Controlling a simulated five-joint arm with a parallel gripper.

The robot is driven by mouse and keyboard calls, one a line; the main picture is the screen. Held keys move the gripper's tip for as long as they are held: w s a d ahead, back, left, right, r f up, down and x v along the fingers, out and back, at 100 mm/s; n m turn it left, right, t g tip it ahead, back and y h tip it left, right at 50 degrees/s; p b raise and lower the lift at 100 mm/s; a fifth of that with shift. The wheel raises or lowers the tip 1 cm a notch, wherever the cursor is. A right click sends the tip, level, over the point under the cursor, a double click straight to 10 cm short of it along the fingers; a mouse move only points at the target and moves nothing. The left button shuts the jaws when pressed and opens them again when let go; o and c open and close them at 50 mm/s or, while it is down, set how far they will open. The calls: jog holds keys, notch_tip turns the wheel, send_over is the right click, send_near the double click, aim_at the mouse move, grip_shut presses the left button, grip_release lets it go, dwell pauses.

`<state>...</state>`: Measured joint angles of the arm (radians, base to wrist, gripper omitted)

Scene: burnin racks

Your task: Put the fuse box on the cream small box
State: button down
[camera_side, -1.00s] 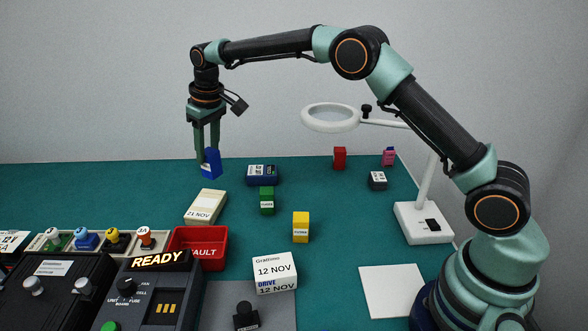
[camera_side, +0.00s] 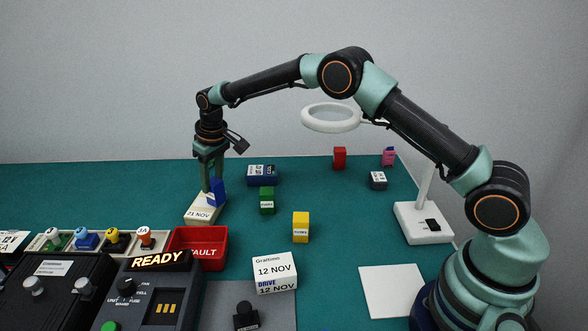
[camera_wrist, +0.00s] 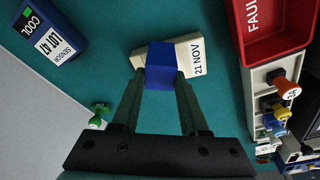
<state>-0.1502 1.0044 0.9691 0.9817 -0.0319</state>
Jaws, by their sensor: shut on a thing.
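The fuse box, a small blue block (camera_side: 216,194), is held between the fingers of my gripper (camera_side: 212,182). The cream small box (camera_side: 201,214), marked 21 NOV, lies on the green mat under it. In the wrist view the blue fuse box (camera_wrist: 161,65) covers the middle of the cream box (camera_wrist: 195,58), whose two ends show on either side. My gripper (camera_wrist: 162,82) points down and is shut on the blue box. The blue box's underside is hidden, so I cannot tell whether it touches the cream box.
A red FAULT tray (camera_side: 213,262) stands close in front of the cream box. A green box (camera_side: 267,200), a yellow box (camera_side: 300,227) and a dark blue sensor box (camera_side: 262,175) stand to the right. A magnifier lamp (camera_side: 331,118) is farther right.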

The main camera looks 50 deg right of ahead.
jog(key=shift+f, duration=0.15)
jog(key=shift+c, duration=2.1)
grip_release()
